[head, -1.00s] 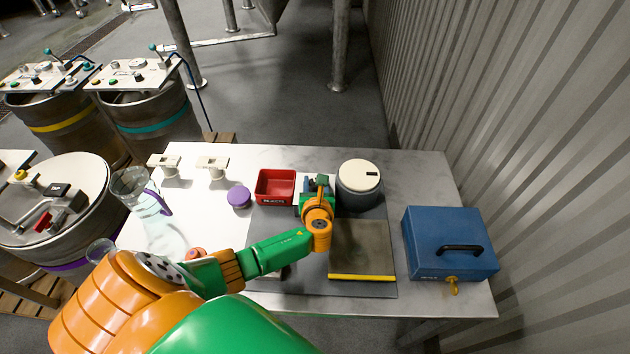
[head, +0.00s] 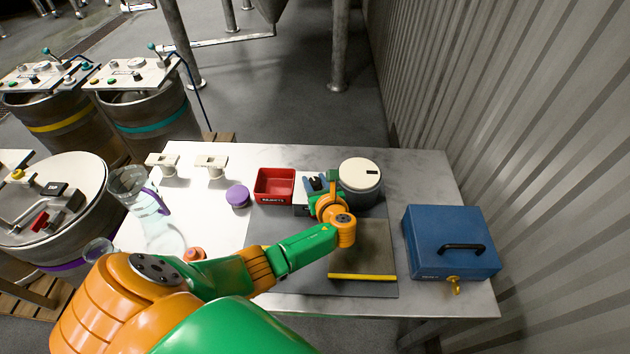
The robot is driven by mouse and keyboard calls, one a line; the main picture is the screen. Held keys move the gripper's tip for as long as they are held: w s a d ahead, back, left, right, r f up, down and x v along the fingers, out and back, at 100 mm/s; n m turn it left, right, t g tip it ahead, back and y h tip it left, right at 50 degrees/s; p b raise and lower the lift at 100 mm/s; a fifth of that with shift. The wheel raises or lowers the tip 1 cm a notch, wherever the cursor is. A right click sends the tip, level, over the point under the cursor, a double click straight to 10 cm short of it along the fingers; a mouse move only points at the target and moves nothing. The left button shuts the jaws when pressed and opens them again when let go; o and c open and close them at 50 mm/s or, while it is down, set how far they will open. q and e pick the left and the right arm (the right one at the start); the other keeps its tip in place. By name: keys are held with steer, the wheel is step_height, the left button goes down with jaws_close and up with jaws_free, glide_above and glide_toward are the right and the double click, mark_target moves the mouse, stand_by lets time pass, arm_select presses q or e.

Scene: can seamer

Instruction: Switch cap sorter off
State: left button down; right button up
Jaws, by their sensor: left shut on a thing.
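A dark grey round machine with a cream lid and a small black slot (head: 362,173) stands at the back of the table; it looks like the cap sorter. My left gripper (head: 316,183) is at its left side, close to it, pointing away from me. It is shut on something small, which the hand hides. I cannot make out the sorter's switch or its setting. My right gripper is not in view.
A red bin (head: 275,185) stands just left of my left gripper. A purple lid (head: 238,196) and a glass jug (head: 140,200) are farther left. A blue box with a black handle (head: 452,243) stands at the right. A dark plate with a yellow edge (head: 370,255) lies in front.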

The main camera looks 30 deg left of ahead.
arm_select(q)
steer(key=shift+c, duration=2.2)
jaws_free()
steer(key=p+v, duration=0.1)
steer(key=v, duration=0.6)
steer(key=shift+p, duration=0.35)
steer(key=shift+w, duration=0.1)
